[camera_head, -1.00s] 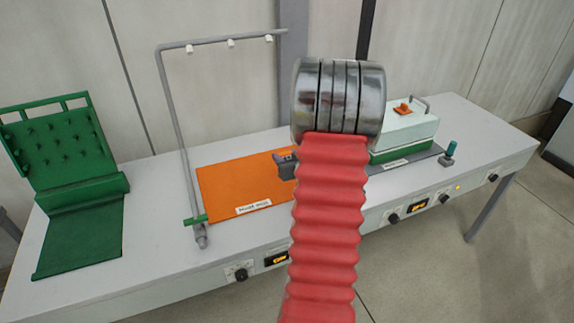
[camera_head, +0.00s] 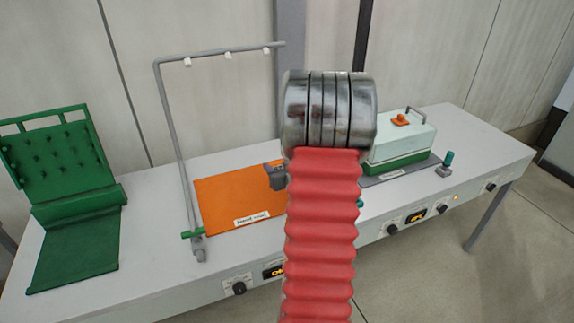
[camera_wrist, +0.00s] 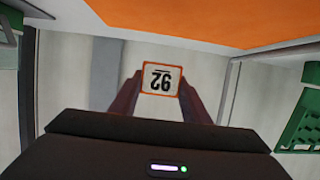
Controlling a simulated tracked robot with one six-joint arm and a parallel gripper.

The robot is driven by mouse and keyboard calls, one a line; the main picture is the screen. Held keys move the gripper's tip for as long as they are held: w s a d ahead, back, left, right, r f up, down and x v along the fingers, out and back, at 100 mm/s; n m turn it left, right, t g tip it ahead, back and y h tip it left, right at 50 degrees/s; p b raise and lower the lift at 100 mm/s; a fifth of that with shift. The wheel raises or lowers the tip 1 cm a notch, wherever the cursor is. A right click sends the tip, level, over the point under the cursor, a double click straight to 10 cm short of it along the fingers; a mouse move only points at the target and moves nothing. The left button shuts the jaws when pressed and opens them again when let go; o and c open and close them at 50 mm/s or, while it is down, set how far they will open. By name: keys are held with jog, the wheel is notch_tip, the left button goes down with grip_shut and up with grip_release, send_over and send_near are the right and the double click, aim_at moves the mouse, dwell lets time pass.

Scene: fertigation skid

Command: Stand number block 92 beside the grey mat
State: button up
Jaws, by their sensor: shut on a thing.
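Number block 92 (camera_wrist: 162,78) is white with an orange rim and black digits that read upside down in the wrist view. My gripper (camera_wrist: 161,84) is shut on it, a finger on either side. In the head view my red arm hides the block and most of the gripper; a dark grey part, probably of my gripper, shows over the orange mat. The grey mat (camera_head: 417,169) lies at the right of the bench, with a white label on its front edge. A pale box with a green base stands on it, and my arm hides its left end.
The orange mat (camera_head: 228,195) lies mid-bench, under a grey pipe frame (camera_head: 169,120) with white nozzles. A green spiked rack (camera_head: 65,160) stands at the left. A teal-topped knob (camera_head: 447,161) stands just right of the grey mat. The bench's right end is clear.

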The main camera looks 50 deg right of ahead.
jog(key=w+a+n+t+y, duration=0.1)
jog(key=w+a+n+y, duration=0.1)
jog(key=w+a, duration=0.85)
jog(key=w+a+f+n+y, duration=0.1)
jog(key=w+a, duration=0.2)
jog(key=a, duration=0.9)
jog(key=w+a+f+n+y, duration=0.1)
jog(key=w+a+y, duration=0.1)
jog(key=a, duration=1.1)
jog(key=w+a+f+n+y, duration=0.1)
jog(key=w+a, duration=0.3)
jog(key=a, duration=0.9)
jog(key=shift+f+n+t+y, duration=0.4)
jog(key=shift+f+n, duration=0.05)
jog(key=shift+n, duration=0.05)
